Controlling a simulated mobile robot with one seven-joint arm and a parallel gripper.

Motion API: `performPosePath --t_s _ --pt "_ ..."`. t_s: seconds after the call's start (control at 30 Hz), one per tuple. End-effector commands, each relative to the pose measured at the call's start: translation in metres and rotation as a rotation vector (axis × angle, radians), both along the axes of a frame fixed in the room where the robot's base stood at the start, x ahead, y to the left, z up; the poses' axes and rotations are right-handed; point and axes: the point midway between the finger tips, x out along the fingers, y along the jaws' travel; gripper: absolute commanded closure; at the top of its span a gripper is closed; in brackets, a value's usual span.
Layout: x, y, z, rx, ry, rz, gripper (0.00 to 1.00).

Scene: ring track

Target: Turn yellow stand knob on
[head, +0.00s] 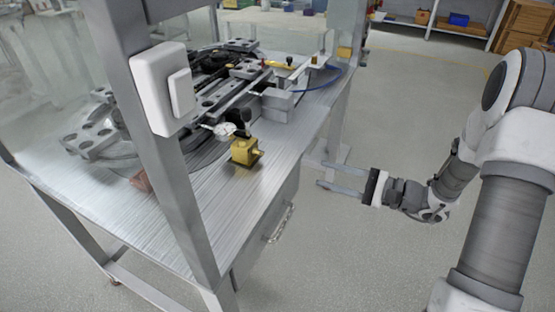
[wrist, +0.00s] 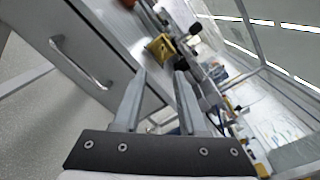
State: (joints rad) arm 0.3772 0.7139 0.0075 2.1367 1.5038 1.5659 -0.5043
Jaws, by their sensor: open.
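The yellow stand (head: 244,152) is a small yellow block near the right edge of the metal table, with a black part above it. A small knob (head: 256,153) shows on its right side. In the wrist view the yellow stand (wrist: 160,47) is ahead, just beyond and between the fingers; its knob is too small to tell there. My gripper (head: 328,174) is open and empty, beside the table, to the right of the stand and apart from it. It also shows in the wrist view (wrist: 160,75), fingers spread.
The metal table (head: 150,225) carries a grey ring-shaped fixture (head: 95,140). A metal post (head: 180,200) with a white box (head: 160,90) stands at the front. A drawer handle (wrist: 80,62) juts from the table's side. The floor (head: 400,270) right of the table is clear.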

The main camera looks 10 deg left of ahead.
Motion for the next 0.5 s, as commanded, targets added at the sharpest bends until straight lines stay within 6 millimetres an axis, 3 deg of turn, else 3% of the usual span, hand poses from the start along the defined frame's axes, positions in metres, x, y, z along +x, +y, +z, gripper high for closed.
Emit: performPosePath --t_s 0.23,0.5 --pt "0.008 0.003 -0.007 0.022 0.002 -0.026 0.59" --pt "0.022 0.050 -0.008 0.022 0.002 -0.022 0.59"
